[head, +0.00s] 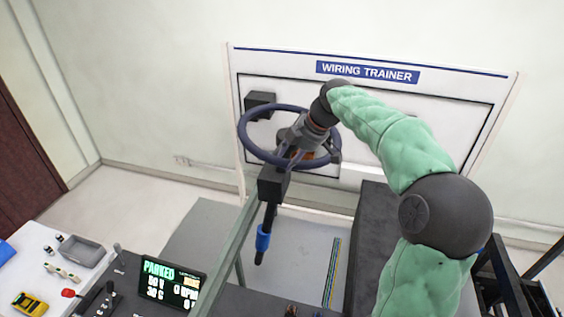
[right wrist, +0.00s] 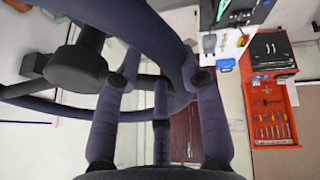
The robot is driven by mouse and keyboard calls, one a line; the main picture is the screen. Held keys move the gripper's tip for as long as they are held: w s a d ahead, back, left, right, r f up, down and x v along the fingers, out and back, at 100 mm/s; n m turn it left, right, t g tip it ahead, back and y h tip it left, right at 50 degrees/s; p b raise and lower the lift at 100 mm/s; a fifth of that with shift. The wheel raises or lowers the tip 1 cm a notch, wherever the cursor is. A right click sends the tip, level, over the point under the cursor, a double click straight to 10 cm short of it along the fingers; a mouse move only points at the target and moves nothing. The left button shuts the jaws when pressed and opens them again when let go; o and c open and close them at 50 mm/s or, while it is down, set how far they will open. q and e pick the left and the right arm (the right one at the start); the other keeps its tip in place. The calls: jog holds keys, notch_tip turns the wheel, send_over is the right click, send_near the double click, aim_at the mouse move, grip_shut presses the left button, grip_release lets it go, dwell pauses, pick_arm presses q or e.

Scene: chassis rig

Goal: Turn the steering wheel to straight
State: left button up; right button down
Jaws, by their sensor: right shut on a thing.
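The steering wheel (head: 243,135) is a dark blue-purple ring standing in front of the white wiring trainer board in the head view. Its rim also crosses the top of the right wrist view (right wrist: 140,25), with a dark round hub (right wrist: 75,68) to the left. My right gripper (head: 293,150) reaches in from the right and is shut on the wheel's rim. In the right wrist view its fingers (right wrist: 160,85) lie on both sides of the rim. The gripper hides part of the wheel, and I cannot tell its turn angle. My left gripper is not in view.
A black box with a blue-banded stalk (head: 263,240) sits below the wheel on a green-grey bar (head: 230,255). A display (head: 170,283) reads PARKED. A white table (head: 30,265) with small items is at lower left. A red tool drawer (right wrist: 270,115) shows in the right wrist view.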

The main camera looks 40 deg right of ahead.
jog(key=shift+s+d+f+n+b, duration=0.4)
jog(key=shift+s+d+n, duration=0.1)
jog(key=shift+n, duration=0.1)
jog(key=c, duration=0.7)
grip_release()
jog(key=shift+c, duration=0.2)
jog(key=shift+w+r, duration=0.1)
jog(key=shift+r, duration=0.1)
jog(key=shift+s+d+r, duration=0.15)
jog(key=shift+s+r, duration=0.05)
jog(key=shift+r, duration=0.25)
jog(key=v, duration=1.1)
jog(key=shift+f, duration=0.15)
